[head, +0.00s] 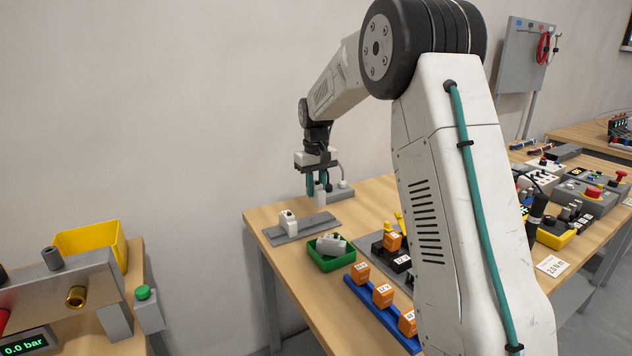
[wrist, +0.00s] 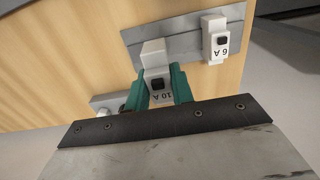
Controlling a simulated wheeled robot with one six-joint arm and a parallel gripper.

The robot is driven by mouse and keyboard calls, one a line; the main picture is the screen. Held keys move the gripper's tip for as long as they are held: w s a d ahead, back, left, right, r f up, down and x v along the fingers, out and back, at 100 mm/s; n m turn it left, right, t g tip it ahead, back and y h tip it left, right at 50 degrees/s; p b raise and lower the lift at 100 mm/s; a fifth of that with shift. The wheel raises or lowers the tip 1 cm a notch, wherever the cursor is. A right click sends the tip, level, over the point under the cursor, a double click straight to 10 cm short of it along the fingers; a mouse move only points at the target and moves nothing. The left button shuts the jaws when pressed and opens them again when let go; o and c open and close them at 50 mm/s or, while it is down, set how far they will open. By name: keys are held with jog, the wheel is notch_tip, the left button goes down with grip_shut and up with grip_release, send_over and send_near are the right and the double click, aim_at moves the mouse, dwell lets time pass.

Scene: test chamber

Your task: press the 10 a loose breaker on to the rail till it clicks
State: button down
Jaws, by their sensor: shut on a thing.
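My gripper (head: 318,186) is shut on the white 10 A loose breaker (wrist: 158,74), which sits between its teal fingers. The breaker also shows in the head view (head: 320,196), with its lower end near the back edge of the grey rail plate (head: 312,225). In the wrist view, the breaker's far end overlaps the near edge of the rail plate (wrist: 180,43). I cannot tell whether it touches the rail. A white 6 A breaker (wrist: 215,42) stands on the rail, left of my gripper in the head view (head: 288,222).
A green tray (head: 322,264) with a white part in it stands in front of the rail.

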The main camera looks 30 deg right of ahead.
jog(key=shift+f, duration=2.6)
jog(key=shift+s+f, duration=0.1)
jog(key=shift+f, duration=1.05)
dwell(0.7)
jog(key=c, duration=1.1)
grip_release()
jog(key=shift+c, duration=0.2)
notch_tip(320, 180, up, 8)
jog(key=shift+f, duration=0.1)
jog(key=shift+t, duration=0.7)
jog(key=s+a+r, duration=0.2)
jog(key=s+a, duration=0.2)
jog(key=s, duration=1)
jog(key=s+a+r, duration=0.2)
jog(key=s+a, duration=0.3)
jog(key=s, duration=0.9)
jog(key=s+a+r, duration=0.2)
jog(key=s+a, duration=0.3)
jog(key=s, duration=1)
jog(key=shift+r, duration=0.3)
